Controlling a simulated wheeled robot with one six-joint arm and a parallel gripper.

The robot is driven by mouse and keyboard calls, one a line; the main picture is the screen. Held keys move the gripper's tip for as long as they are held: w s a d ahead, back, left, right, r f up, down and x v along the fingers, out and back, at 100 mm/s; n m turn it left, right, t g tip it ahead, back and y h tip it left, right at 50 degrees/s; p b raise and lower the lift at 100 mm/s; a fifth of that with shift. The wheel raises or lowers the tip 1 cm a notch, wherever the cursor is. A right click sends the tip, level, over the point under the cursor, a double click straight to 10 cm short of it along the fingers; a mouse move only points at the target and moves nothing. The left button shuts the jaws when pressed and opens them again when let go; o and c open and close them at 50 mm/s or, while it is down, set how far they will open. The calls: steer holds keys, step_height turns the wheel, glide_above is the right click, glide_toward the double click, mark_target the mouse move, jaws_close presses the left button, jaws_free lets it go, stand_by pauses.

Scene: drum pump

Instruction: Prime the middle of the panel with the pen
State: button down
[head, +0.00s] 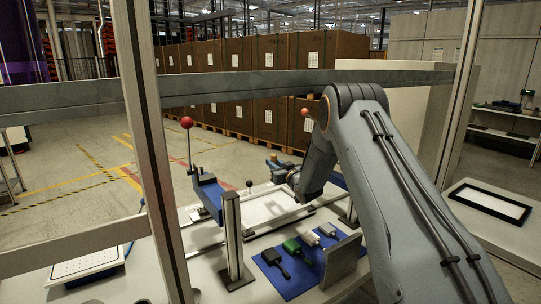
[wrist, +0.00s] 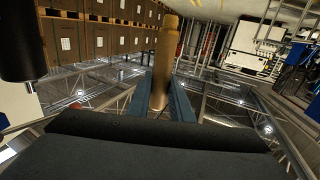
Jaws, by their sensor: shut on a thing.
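In the wrist view my gripper (wrist: 160,98) has its two blue fingers shut on a tan, rod-shaped pen (wrist: 166,50). The pen stands out past the fingertips. In the head view the pale panel (head: 266,208) lies flat in a fixture on the bench, behind a metal post. My arm comes in from the right, and its wrist is near the right end of the panel.
A blue mat (head: 272,272) holds a black tool (head: 275,262), a green one (head: 292,246) and pale ones. Red-knobbed levers (head: 186,122) stand by the fixture. A metal rail (head: 230,88) and upright (head: 150,130) cross the front. A black-framed tray (head: 487,206) lies right.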

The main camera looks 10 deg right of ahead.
steer(key=shift+y, duration=0.3)
steer(key=shift+w+d+f+b, duration=0.1)
steer(key=shift+w+f+b, duration=0.15)
steer(key=shift+f, duration=0.45)
steer(key=shift+w+a+f+b, duration=0.1)
steer(key=shift+w+f+b, duration=0.15)
steer(key=shift+f, duration=0.5)
steer(key=shift+w+d+f+b, duration=0.15)
steer(key=shift+w+f, duration=0.15)
steer(key=shift+f, duration=0.4)
